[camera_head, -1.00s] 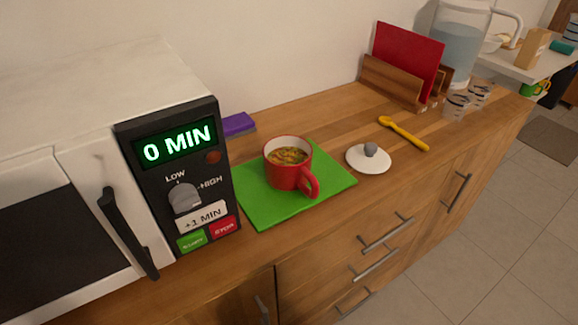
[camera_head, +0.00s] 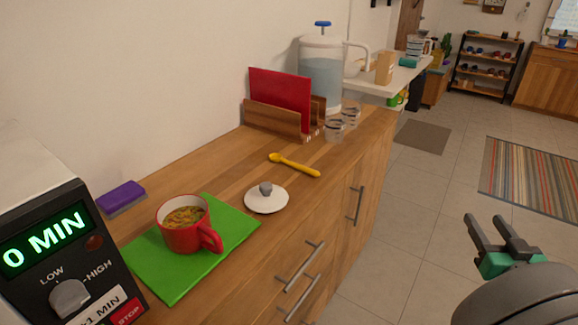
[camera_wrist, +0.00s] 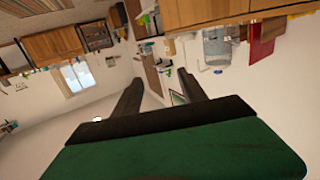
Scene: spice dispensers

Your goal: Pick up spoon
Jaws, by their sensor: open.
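A yellow spoon (camera_head: 294,165) lies flat on the wooden counter (camera_head: 225,168), behind and to the right of a white lid. My gripper (camera_head: 490,226) is at the right of the head view, out over the floor and well apart from the counter and the spoon. Its two dark fingers are apart with nothing between them. The fingers (camera_wrist: 165,98) also show in the wrist view, where the room appears upside down and I cannot make out the spoon.
A red mug (camera_head: 180,238) of food stands on a green mat (camera_head: 172,277). The white lid (camera_head: 266,199), a purple sponge (camera_head: 121,196), a wooden rack (camera_head: 270,118) holding a red board, glasses (camera_head: 335,131) and a water dispenser (camera_head: 320,70) share the counter. A microwave (camera_head: 60,250) stands left.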

